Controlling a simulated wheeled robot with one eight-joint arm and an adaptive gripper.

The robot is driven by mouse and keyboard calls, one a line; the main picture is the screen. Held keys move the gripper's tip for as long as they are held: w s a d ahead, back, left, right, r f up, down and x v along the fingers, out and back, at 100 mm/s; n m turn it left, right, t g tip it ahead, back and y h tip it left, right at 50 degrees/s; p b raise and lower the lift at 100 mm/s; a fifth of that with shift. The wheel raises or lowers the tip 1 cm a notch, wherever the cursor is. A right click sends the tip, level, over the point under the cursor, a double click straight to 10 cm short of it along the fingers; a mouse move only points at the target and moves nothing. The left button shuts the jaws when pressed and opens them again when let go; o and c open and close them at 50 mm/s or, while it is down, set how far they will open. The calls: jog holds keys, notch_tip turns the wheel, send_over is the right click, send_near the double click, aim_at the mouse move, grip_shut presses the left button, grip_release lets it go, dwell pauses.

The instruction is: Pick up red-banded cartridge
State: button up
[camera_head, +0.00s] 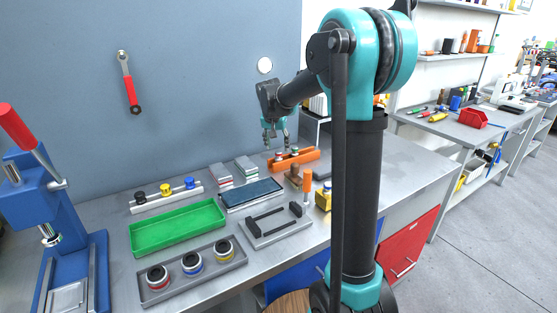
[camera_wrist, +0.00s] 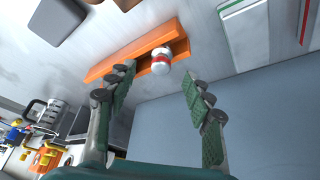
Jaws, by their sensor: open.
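A small white cartridge with a red band (camera_wrist: 161,62) stands in a slot of the orange rack (camera_wrist: 108,66) in the wrist view. In the head view the orange rack (camera_head: 300,157) lies at the back of the bench, and small pieces in it show only faintly. My gripper (camera_head: 277,140) hangs pointing down above the rack. It is open and empty. In the wrist view its two green-padded fingers (camera_wrist: 160,76) stand on either side of the cartridge in the picture, apart from it. How far above it they are I cannot tell.
A grey tray (camera_head: 205,276) holds round pieces ringed red, blue and yellow. A green tray (camera_head: 178,228), a dark blue tray (camera_head: 252,193) and a white rail (camera_head: 166,200) with knobs stand nearby. A blue press (camera_head: 75,250) is at left. The wall is close behind the rack.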

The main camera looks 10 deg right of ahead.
aim_at(278, 152)
jog(key=shift+w+x, duration=0.15)
jog(key=shift+x, duration=1.2)
jog(key=shift+w+x, duration=0.2)
jog(key=shift+x, duration=1.1)
jog(key=shift+r, duration=0.15)
jog(key=shift+c, duration=0.4)
grip_shut()
